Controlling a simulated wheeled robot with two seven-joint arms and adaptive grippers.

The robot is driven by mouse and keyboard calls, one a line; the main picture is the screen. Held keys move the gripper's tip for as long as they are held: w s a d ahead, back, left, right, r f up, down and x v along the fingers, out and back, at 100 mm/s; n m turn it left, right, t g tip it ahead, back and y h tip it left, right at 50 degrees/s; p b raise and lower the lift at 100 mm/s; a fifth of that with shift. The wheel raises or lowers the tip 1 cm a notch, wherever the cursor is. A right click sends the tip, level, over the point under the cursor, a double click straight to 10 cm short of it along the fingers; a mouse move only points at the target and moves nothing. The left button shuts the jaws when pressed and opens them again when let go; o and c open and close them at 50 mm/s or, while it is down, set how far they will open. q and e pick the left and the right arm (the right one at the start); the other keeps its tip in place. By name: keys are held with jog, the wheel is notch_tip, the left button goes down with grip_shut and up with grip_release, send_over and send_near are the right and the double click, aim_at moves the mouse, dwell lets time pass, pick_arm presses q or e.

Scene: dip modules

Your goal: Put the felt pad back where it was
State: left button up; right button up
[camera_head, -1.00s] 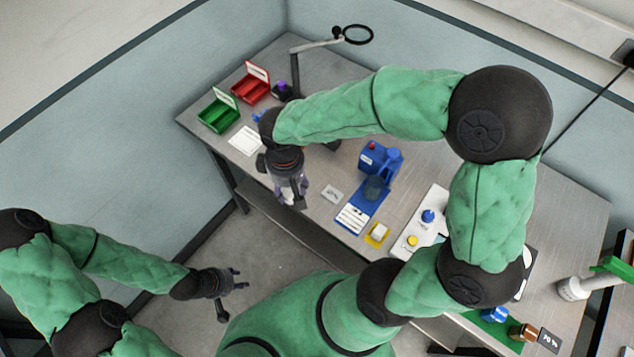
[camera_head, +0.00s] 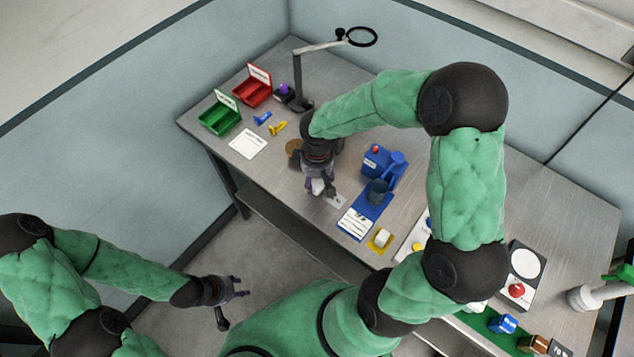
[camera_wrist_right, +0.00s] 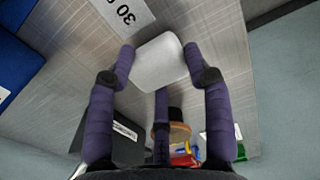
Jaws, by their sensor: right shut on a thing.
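My right gripper (camera_head: 321,191) is shut on a pale grey-white piece, which looks like the felt pad (camera_wrist_right: 160,62). In the right wrist view the piece sits between the fingers (camera_wrist_right: 158,68), over the bare metal table. In the head view the gripper points down beside a small white label (camera_head: 335,201) on the table, left of the blue mat. The same label shows in part in the right wrist view (camera_wrist_right: 122,12). My left gripper (camera_head: 241,288) is open and empty, away from the table at the lower left.
A blue device (camera_head: 383,165) stands behind the blue mat (camera_head: 372,212). A yellow holder (camera_head: 380,239) with a white roll is in front. Green (camera_head: 219,118) and red (camera_head: 252,91) bins, a white card (camera_head: 248,142) and a brown disc (camera_head: 293,148) lie left.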

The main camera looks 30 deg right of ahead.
aim_at(317, 182)
jog(key=shift+f, duration=0.65)
jog(key=shift+f, duration=0.1)
jog(key=o, duration=0.4)
jog(key=shift+f, duration=0.1)
jog(key=o, duration=0.4)
jog(key=shift+r, duration=0.6)
notch_tip(317, 182, up, 11)
jog(key=p, duration=0.2)
jog(key=shift+r+p, duration=0.15)
jog(key=shift+p, duration=0.2)
